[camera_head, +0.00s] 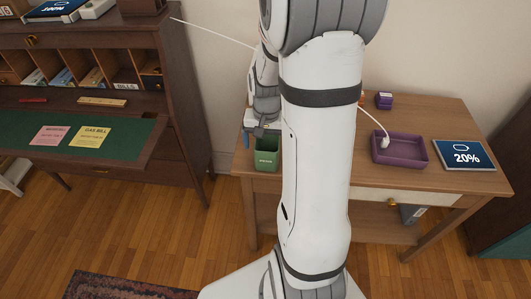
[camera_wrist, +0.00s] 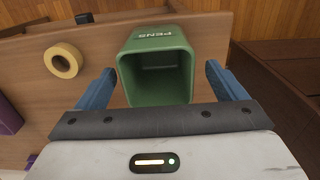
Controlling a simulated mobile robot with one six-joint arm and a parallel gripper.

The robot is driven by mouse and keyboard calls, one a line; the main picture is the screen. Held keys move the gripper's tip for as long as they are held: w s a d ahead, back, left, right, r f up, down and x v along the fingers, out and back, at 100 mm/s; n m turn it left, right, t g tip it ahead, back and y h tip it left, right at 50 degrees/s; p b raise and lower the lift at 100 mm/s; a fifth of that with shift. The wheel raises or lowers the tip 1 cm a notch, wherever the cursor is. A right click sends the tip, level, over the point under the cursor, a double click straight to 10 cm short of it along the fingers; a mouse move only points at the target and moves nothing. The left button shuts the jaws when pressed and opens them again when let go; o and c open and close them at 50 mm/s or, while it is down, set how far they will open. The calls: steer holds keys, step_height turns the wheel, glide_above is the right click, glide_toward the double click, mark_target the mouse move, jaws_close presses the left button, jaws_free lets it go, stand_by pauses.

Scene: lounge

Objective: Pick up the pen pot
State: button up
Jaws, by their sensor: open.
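The pen pot (camera_head: 266,159) is a green, square-mouthed pot marked PENS, on the left end of the wooden desk in the head view. In the wrist view the pen pot (camera_wrist: 157,43) lies straight ahead, its open mouth facing the camera, and looks empty. My gripper (camera_wrist: 160,70) is open, with one blue finger on each side of the pot and a gap visible on both sides. In the head view my arm hides much of the gripper and part of the desk around the pot.
The desk (camera_head: 375,178) also holds a purple tray (camera_head: 402,163), a tablet reading 20% (camera_head: 465,155) and a small purple box (camera_head: 384,101). A yellow tape roll (camera_wrist: 63,61) lies left of the pot in the wrist view. A dark bureau (camera_head: 185,110) stands at left.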

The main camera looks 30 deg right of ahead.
step_height(320, 180, down, 5)
steer(key=shift+d+r, duration=0.1)
steer(key=shift+d, duration=0.05)
steer(key=shift+c, duration=0.4)
steer(key=c, duration=1.1)
